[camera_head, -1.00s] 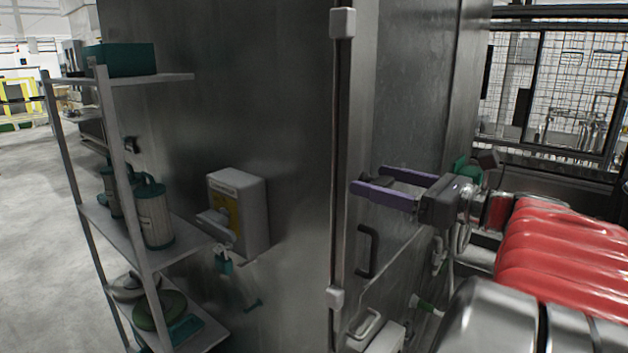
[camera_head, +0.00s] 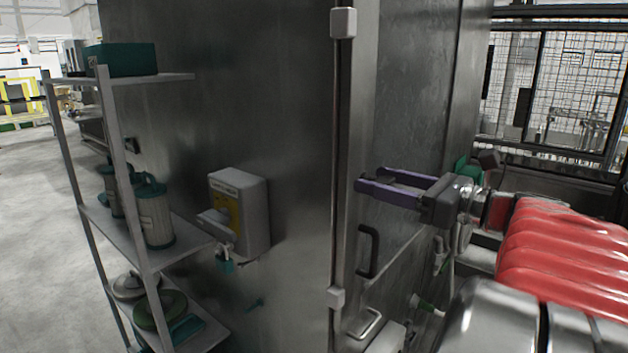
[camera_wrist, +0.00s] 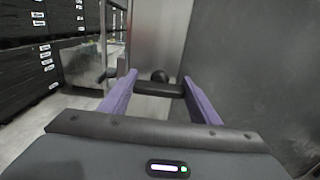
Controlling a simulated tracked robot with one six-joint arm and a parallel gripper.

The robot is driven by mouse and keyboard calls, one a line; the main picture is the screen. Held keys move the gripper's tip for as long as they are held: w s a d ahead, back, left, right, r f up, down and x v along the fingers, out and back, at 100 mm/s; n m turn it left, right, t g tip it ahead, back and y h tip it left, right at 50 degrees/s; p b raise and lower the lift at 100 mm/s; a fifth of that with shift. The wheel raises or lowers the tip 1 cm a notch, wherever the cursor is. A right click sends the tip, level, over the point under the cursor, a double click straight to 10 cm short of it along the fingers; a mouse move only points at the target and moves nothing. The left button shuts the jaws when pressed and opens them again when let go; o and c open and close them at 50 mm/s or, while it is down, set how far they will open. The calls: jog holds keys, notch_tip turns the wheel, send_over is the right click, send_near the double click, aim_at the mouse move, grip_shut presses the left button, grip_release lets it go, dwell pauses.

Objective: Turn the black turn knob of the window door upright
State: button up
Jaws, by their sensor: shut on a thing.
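My gripper (camera_head: 368,178) has purple fingers and is level in front of the grey metal cabinet side, right of the long vertical rod. In the wrist view my gripper (camera_wrist: 159,78) has its two fingers on either side of a black knob (camera_wrist: 158,89). The knob's bar lies crosswise between the fingers and touches both, so it looks sideways to the fingers. A round black end (camera_wrist: 160,76) shows just beyond the bar. Its true tilt on the door is hard to tell. In the head view the knob is mostly hidden by the fingers.
A black pull handle (camera_head: 367,250) is below my gripper. The vertical rod (camera_head: 340,150) stands to its left. A grey dispenser box (camera_head: 240,215) and a shelf rack (camera_head: 118,170) are further left. A wire-mesh partition (camera_head: 570,90) is at the right back.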

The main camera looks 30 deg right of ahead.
jog(key=shift+n, duration=0.3)
jog(key=n, duration=0.4)
jog(key=shift+a, duration=0.1)
jog(key=n, duration=0.4)
jog(key=shift+a+f+n, duration=0.1)
jog(key=shift+f+n, duration=0.05)
jog(key=shift+n, duration=0.15)
jog(key=n, duration=0.4)
jog(key=shift+f+n, duration=0.1)
jog(key=shift+n, duration=0.2)
jog(key=shift+s+a+f+n, duration=0.1)
jog(key=shift+n, duration=0.9)
jog(key=shift+a+f+n, duration=0.1)
jog(key=shift+n, duration=0.9)
jog(key=o, duration=1)
jog(key=shift+d, duration=0.1)
jog(key=shift+o, duration=0.2)
jog(key=shift+r, duration=0.1)
